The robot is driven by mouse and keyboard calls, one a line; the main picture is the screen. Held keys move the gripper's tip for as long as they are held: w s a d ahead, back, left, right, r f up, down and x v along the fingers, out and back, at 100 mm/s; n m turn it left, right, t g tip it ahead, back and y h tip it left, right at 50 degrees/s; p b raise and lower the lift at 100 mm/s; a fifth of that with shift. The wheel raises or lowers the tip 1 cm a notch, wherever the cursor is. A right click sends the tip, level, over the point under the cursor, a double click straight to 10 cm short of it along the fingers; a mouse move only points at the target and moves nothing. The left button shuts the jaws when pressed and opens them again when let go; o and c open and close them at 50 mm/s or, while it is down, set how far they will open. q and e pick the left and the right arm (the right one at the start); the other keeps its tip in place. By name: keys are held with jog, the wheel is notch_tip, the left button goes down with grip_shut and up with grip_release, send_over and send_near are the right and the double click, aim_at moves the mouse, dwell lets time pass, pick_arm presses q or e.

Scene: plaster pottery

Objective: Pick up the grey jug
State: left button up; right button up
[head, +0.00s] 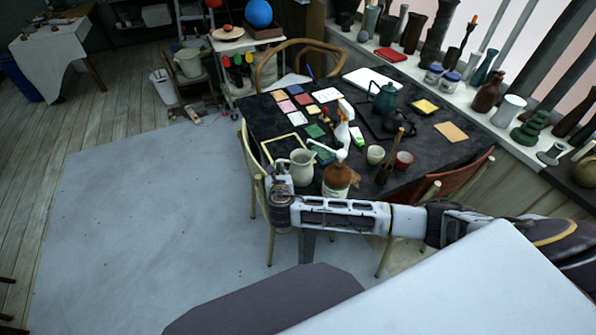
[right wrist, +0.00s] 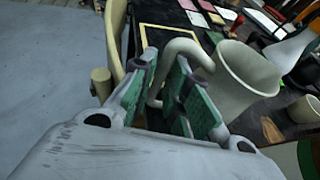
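The grey jug (head: 301,168) is pale grey-green and stands upright at the near left edge of the dark table, its handle toward the left. In the right wrist view, its body (right wrist: 245,82) is at the upper right. My right gripper (head: 284,178) is at the handle side of the jug. In the right wrist view its two green-padded fingers (right wrist: 165,88) straddle the handle (right wrist: 182,46), with one finger inside the loop. A dark gap shows between handle and inner finger, so the gripper looks open. My left gripper is not in view.
A brown-and-white bottle (head: 340,178) stands right of the jug, near my forearm. A white spray bottle (head: 343,132), cups (head: 375,155) and a yellow frame (head: 283,149) are close by. A chair (head: 254,175) stands at the table's left edge. The floor at left is clear.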

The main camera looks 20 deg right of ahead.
jog(key=shift+w+d+f, duration=0.2)
jog(key=shift+w+f, duration=0.05)
jog(key=shift+w, duration=0.35)
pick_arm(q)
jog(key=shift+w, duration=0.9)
pick_arm(e)
jog(key=shift+w, duration=0.1)
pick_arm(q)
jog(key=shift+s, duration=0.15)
pick_arm(e)
jog(key=shift+c, duration=0.2)
jog(key=shift+c, duration=1.3)
grip_shut()
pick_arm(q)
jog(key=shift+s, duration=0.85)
